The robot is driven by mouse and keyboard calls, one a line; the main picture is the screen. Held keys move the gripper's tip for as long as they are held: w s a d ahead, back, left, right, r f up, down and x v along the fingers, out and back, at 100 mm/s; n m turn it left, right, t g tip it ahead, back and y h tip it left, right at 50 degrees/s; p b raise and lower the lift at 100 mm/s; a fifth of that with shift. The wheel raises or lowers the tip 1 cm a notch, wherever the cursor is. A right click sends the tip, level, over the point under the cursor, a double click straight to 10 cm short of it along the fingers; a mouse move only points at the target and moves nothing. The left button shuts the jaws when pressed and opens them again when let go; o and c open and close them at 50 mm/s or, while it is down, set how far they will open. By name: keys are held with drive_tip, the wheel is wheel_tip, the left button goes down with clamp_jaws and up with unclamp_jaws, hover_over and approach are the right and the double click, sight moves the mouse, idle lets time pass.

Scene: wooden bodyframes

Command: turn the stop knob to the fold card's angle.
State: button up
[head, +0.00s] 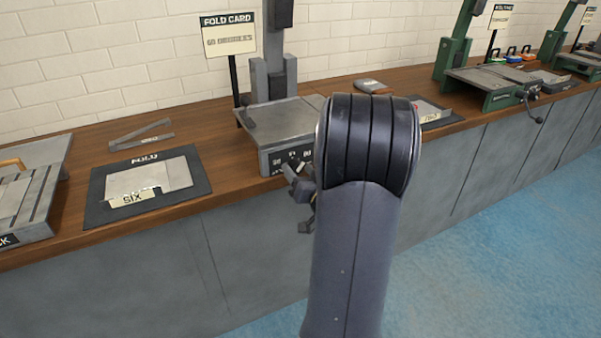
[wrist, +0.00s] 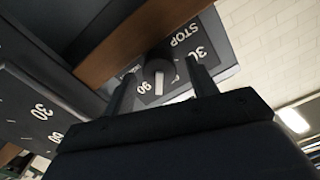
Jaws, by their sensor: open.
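The fold card (head: 230,38) stands on a post behind the grey machine (head: 278,128); its blurred print looks like 60 degrees. In the wrist view the stop knob (wrist: 157,72) is a round dark knob with a white pointer line. Its dial (wrist: 175,50) shows STOP, 30 and 90; the line points toward the lower edge of the picture, just right of the 90. My gripper (wrist: 162,72) is open, one finger on each side of the knob; I cannot tell whether they touch it. In the head view my arm hides most of the gripper and the knob.
Another dial plate (wrist: 40,110) with a 30 shows at the left of the wrist view. On the wooden bench (head: 225,150) lie a FOLD mat (head: 190,205) with a sheet marked SIX and a metal frame piece (head: 140,135). Green machines (head: 500,85) stand farther right. Blue floor is clear.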

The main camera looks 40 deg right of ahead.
drive_tip(key=c, duration=1)
drive_tip(key=shift+f+b, duration=0.1)
drive_tip(key=shift+b, duration=0.2)
drive_tip(key=n+b, duration=0.2)
drive_tip(key=shift+f+n+b, duration=0.1)
drive_tip(key=shift+n+b, duration=0.25)
drive_tip(key=shift+n, duration=0.05)
drive_tip(key=shift+a+n+b, duration=0.1)
drive_tip(key=shift+n+b, duration=1.7)
drive_tip(key=shift+n, duration=0.4)
drive_tip(key=shift+r, duration=0.2)
drive_tip(key=o, duration=1)
